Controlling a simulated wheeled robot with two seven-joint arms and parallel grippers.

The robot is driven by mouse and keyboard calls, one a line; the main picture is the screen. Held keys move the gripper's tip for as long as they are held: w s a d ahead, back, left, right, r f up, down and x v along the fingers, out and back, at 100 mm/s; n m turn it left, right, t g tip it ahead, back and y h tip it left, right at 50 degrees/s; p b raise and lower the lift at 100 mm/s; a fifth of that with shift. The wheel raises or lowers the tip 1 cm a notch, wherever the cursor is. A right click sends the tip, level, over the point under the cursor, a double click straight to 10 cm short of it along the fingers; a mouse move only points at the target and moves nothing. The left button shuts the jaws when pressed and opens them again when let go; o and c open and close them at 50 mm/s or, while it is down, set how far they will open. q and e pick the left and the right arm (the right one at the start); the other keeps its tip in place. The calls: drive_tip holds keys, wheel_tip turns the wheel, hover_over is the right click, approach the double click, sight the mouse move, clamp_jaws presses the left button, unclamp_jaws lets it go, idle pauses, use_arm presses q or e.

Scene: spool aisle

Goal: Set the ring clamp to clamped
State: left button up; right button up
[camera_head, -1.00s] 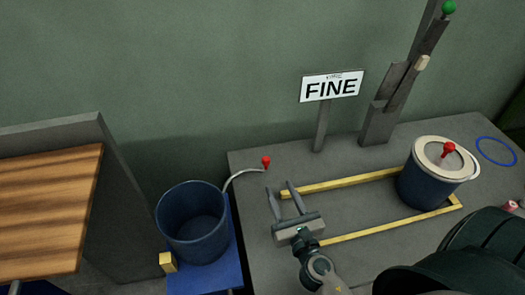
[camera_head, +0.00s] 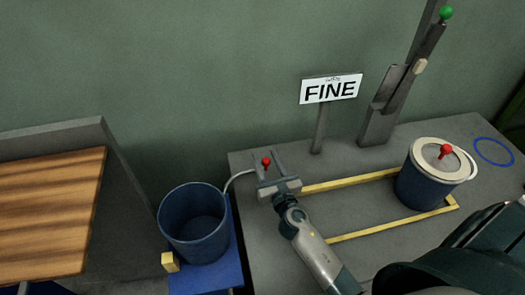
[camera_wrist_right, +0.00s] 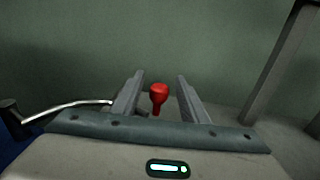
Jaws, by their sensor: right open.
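The ring clamp's lever (camera_head: 236,178) is a pale curved rod that reaches from the rim of a dark blue bucket (camera_head: 191,249) to the right. Its red knob (camera_head: 266,161) stands at the far end. My right gripper (camera_head: 265,155) is open, with one finger on each side of the knob. In the right wrist view the knob (camera_wrist_right: 159,93) shows between the two open fingers, with a gap on both sides. The rod (camera_wrist_right: 75,106) comes in from the left there and passes behind the left finger. My left gripper is not in view.
The bucket stands on a blue platform (camera_head: 207,281) beside the grey table (camera_head: 330,205). A lidded blue pot (camera_head: 420,192) sits at the right end of a yellow frame (camera_head: 350,182). A FINE sign (camera_head: 331,89) and a post with a green-knobbed lever (camera_head: 430,42) stand behind.

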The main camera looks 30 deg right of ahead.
drive_tip(key=shift+w+d, duration=0.2)
drive_tip(key=shift+w, duration=0.7)
drive_tip(key=shift+w+d, duration=0.15)
drive_tip(key=shift+w, duration=0.75)
clamp_jaws()
